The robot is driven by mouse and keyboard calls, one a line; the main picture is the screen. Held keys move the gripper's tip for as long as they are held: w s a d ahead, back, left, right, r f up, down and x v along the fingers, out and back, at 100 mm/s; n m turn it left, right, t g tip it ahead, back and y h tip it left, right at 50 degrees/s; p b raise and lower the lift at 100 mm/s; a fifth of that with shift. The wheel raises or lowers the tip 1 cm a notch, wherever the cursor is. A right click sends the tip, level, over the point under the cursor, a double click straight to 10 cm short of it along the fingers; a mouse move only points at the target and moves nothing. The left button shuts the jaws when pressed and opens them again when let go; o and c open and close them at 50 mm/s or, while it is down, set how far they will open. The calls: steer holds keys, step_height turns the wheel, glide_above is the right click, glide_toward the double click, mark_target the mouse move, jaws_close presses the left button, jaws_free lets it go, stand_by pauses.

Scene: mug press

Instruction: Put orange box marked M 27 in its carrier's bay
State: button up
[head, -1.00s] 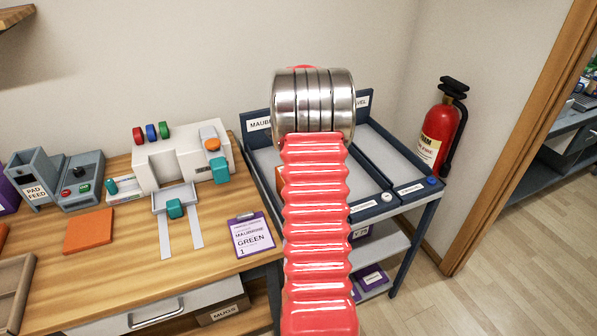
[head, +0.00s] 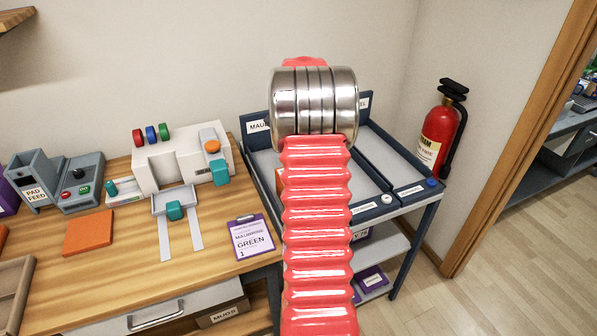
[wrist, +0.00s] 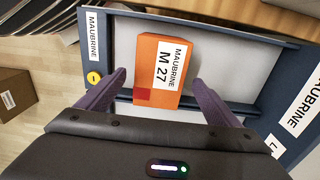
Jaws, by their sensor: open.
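The orange box marked MAUBRINE M 27 (wrist: 156,81) lies in a grey-floored bay (wrist: 227,72) in the wrist view. The bay's dark blue edge carries a label reading MAUBRINE (wrist: 93,38). My gripper (wrist: 158,82) is open, with one purple finger on each side of the box's near part. The fingers look apart from the box. In the head view only a small orange patch of the box (head: 280,181) shows beside my red arm, which hides the rest. My gripper is hidden in the head view.
A second bay (head: 368,172) lies to the right of a dark divider. The wooden bench (head: 120,245) on the left holds a mug press (head: 180,160), an orange pad (head: 89,232) and a purple clipboard reading GREEN 1 (head: 250,237). A fire extinguisher (head: 437,135) hangs on the wall.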

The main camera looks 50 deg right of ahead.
step_height(320, 180, up, 8)
stand_by(0.4)
steer(key=shift+f, duration=0.15)
stand_by(0.4)
steer(key=w+a+r+n+t, duration=0.1)
steer(key=a+r+n, duration=0.25)
steer(key=a, duration=0.55)
steer(key=w+a+r+n+h, duration=0.1)
steer(key=a+r+n, duration=0.25)
steer(key=a, duration=0.55)
steer(key=a+r+n+t, duration=0.15)
steer(key=a+n, duration=0.25)
steer(key=a, duration=0.5)
steer(key=s+a+f+n+t, duration=0.1)
steer(key=s+a+n, duration=0.5)
steer(key=a, duration=0.4)
steer(key=s+a+f+n+t+y, duration=0.1)
steer(key=s+a+f+n+t, duration=0.1)
steer(key=s+a+n, duration=0.5)
steer(key=shift+s+a, duration=0.15)
steer(key=shift+a, duration=2.05)
